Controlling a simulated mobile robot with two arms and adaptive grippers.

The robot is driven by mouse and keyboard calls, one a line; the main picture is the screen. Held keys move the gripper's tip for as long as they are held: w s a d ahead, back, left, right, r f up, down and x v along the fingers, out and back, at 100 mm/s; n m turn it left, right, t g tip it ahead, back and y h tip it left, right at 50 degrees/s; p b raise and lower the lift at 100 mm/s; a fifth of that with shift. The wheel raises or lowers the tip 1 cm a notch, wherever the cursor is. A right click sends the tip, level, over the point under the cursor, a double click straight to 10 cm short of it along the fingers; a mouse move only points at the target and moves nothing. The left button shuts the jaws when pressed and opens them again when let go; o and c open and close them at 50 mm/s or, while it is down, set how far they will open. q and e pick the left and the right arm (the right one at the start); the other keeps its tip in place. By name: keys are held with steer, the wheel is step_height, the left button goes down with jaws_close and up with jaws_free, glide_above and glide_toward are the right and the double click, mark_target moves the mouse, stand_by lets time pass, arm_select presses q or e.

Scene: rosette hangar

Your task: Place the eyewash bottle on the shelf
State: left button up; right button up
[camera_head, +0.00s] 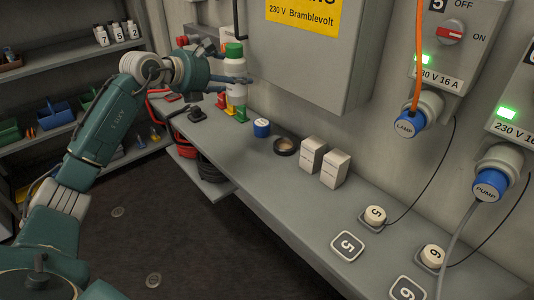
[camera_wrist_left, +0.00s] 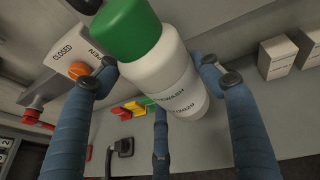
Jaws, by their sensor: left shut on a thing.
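The eyewash bottle (camera_head: 234,68) is white with a green cap and stands about upright near the far end of the wall bench. In the left wrist view, the bottle (camera_wrist_left: 168,75) fills the middle, with part of its label readable. My left gripper (camera_head: 240,82) is shut on the bottle, with blue fingers around its body. I cannot tell whether its base touches the bench. Grey shelves (camera_head: 62,78) stand at the left; the upper one holds white bottles (camera_head: 115,34) numbered 7, 5 and 2. My right gripper is out of view.
The bench (camera_head: 215,140) holds coloured clips, a blue-topped can (camera_head: 262,128), a tape roll (camera_head: 286,146) and two white boxes (camera_head: 313,154). A grey cabinet (camera_head: 310,60) overhangs it. Blue and green bins (camera_head: 55,113) sit on the lower shelf. Open floor (camera_head: 150,220) lies between.

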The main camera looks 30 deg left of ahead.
arm_select(q)
step_height(320, 180, down, 19)
steer(key=shift+f+p, duration=0.2)
steer(key=shift+p, duration=0.5)
steer(key=o, duration=1.5)
steer(key=shift+s+f, duration=0.1)
steer(key=shift+f, duration=0.05)
steer(key=shift+b+v, duration=0.65)
steer(key=shift+v, duration=5.4)
